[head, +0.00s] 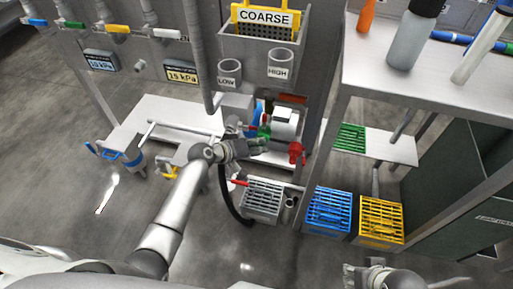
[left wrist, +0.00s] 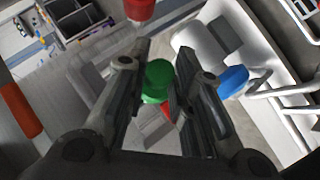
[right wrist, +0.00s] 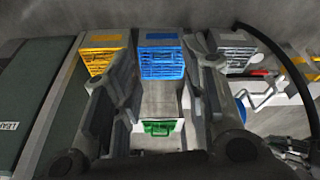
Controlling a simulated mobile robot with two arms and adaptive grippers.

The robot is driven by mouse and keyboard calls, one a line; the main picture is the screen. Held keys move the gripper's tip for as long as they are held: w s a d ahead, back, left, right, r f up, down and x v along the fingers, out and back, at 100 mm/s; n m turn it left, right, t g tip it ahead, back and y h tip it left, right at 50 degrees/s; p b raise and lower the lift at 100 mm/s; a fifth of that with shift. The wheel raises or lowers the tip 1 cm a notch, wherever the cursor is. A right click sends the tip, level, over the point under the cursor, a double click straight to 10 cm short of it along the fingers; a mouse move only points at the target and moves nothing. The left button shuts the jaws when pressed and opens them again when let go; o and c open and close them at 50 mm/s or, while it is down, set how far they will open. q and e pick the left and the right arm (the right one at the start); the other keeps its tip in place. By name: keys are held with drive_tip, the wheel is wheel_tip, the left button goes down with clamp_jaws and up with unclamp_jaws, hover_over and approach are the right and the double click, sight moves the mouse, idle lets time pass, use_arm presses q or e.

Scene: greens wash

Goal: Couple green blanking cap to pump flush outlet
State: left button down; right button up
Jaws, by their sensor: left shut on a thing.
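The green blanking cap (left wrist: 157,80) sits between the fingers of my left gripper (left wrist: 163,85) in the left wrist view, and the gripper is shut on it. In the head view, the left gripper (head: 258,145) is at the pump (head: 285,122), a white and grey body with red and blue parts, with the green cap (head: 264,132) showing just beyond the fingers. I cannot tell whether the cap touches an outlet; the flush outlet is not clearly made out. My right gripper (right wrist: 160,92) is open and empty, away from the pump; part of it shows low in the head view (head: 366,275).
A red valve-like part (head: 296,150) is right of the left gripper. Grey (head: 262,199), blue (head: 329,210) and yellow (head: 381,220) crates stand on the floor. A blue-handled tool (head: 118,155) is at left. A shelf with bottles (head: 408,42) is upper right.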

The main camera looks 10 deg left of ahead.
use_arm(q)
drive_tip(key=shift+w, duration=0.15)
use_arm(e)
drive_tip(key=shift+r, duration=0.2)
use_arm(q)
drive_tip(key=shift+w, duration=0.2)
drive_tip(key=shift+w+r, duration=0.1)
drive_tip(key=shift+w, duration=0.05)
use_arm(e)
drive_tip(key=shift+s+r, duration=0.5)
